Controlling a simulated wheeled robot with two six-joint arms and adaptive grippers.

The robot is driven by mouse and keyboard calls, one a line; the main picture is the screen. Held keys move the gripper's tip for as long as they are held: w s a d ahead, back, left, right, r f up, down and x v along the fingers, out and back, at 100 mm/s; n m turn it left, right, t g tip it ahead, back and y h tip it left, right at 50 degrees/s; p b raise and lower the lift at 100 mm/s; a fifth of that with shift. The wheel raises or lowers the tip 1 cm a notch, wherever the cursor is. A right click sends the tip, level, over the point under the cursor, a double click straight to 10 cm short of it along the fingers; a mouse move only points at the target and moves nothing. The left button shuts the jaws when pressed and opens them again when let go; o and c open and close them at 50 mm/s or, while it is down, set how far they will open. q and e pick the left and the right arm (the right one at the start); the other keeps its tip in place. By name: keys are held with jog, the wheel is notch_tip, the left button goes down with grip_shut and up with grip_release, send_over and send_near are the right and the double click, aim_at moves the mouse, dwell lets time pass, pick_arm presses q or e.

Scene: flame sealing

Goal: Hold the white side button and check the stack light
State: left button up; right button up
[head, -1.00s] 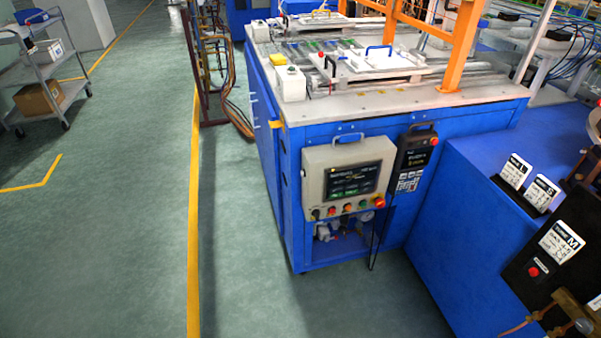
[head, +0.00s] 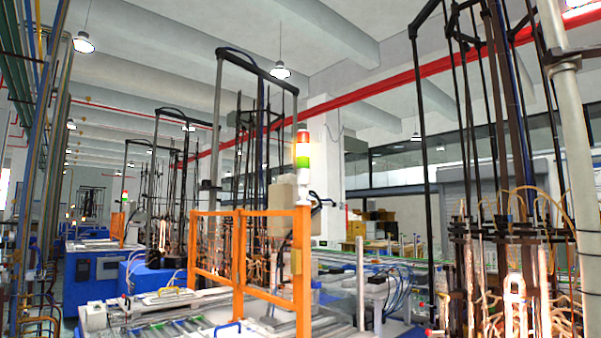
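The stack light (head: 302,155) stands on top of the orange frame's right post, near the middle of the head view. It has a red section on top, a bright yellow-orange glowing band in the middle, a green section below and a white base. The middle band looks lit; I cannot tell for sure whether the others are. A white box (head: 93,316) sits at the bench's left end, low in the view; I cannot make out a white side button on it. Neither of my grippers is in view.
The orange guard frame (head: 240,262) stands on the bench. A second, smaller stack light (head: 124,196) is farther back at left. Tall dark machine frames with glass tubes and hoses (head: 510,260) fill the right. A red pipe (head: 370,87) runs overhead.

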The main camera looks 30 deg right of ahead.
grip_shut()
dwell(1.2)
